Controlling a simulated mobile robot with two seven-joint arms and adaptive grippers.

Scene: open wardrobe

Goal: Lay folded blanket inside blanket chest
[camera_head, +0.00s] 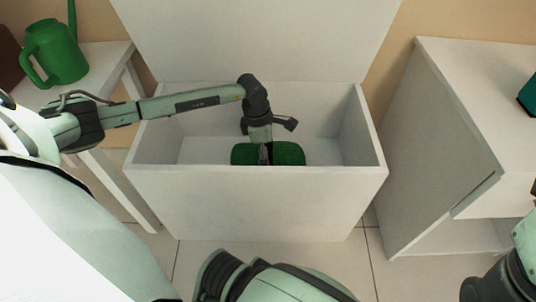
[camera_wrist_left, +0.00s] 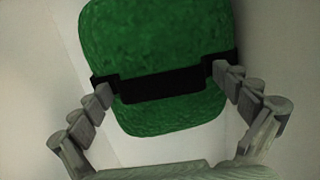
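The folded blanket (camera_head: 288,153) is a green pad with rounded corners, inside the open white blanket chest (camera_head: 255,195). In the left wrist view the blanket (camera_wrist_left: 155,35) has a black band across it. My left gripper (camera_head: 266,155) reaches down into the chest from above. In the wrist view its two fingertips (camera_wrist_left: 163,84) are at the opposite ends of the band, with no clear gap, so it looks shut on the blanket there. The chest's front wall hides the blanket's lower part, so I cannot tell whether it touches the floor. My right gripper is not in view.
The chest lid (camera_head: 260,40) stands raised behind it. A green watering can (camera_head: 57,52) stands on a white table at the left. A white cabinet (camera_head: 440,140) stands at the right, with a teal object (camera_head: 528,97) on top. The chest interior beside the blanket looks empty.

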